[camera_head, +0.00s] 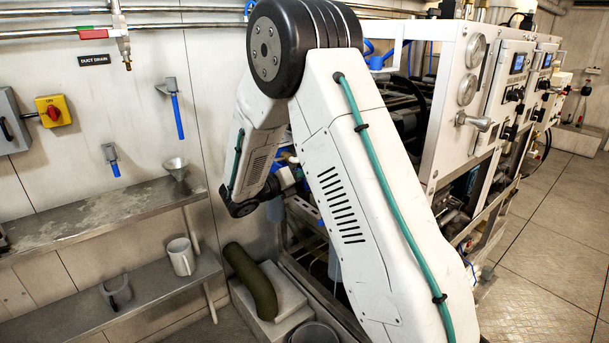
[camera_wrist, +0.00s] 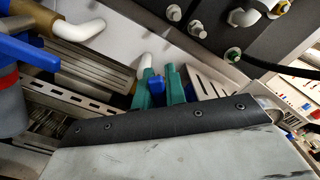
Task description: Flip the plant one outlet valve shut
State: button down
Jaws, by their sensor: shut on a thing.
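My gripper (camera_wrist: 159,90) shows in the wrist view as two green fingers beyond the dark, screwed edge of my own housing. The fingers are shut on a small blue handle (camera_wrist: 155,82), which looks like a valve lever. White pipe (camera_wrist: 145,66) runs just behind the fingers. The valve body under the handle is mostly hidden, and no label shows to tell which valve it is. Another blue-handled valve (camera_wrist: 22,55) with a brass body stands apart at the left. In the head view my arm covers the fingers and the handle.
The white machine frame with gauges (camera_head: 467,85) stands close on the right of my arm. Steel shelves (camera_head: 110,215) line the left wall, with a mug (camera_head: 181,256) on the lower one. A dark hose (camera_head: 250,280) curves up at the floor. Open floor (camera_head: 545,230) lies at right.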

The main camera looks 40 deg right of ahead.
jog(key=shift+s+r+m, duration=0.15)
jog(key=shift+s+m, duration=0.3)
jog(key=shift+m, duration=1)
jog(key=shift+s+r+m, duration=0.2)
jog(key=shift+s+m, duration=0.25)
jog(key=shift+m, duration=0.95)
jog(key=shift+s+r+m, duration=0.15)
jog(key=shift+s+m, duration=0.3)
jog(key=shift+m, duration=1)
jog(key=c, duration=1.4)
grip_release()
jog(key=shift+c, duration=0.2)
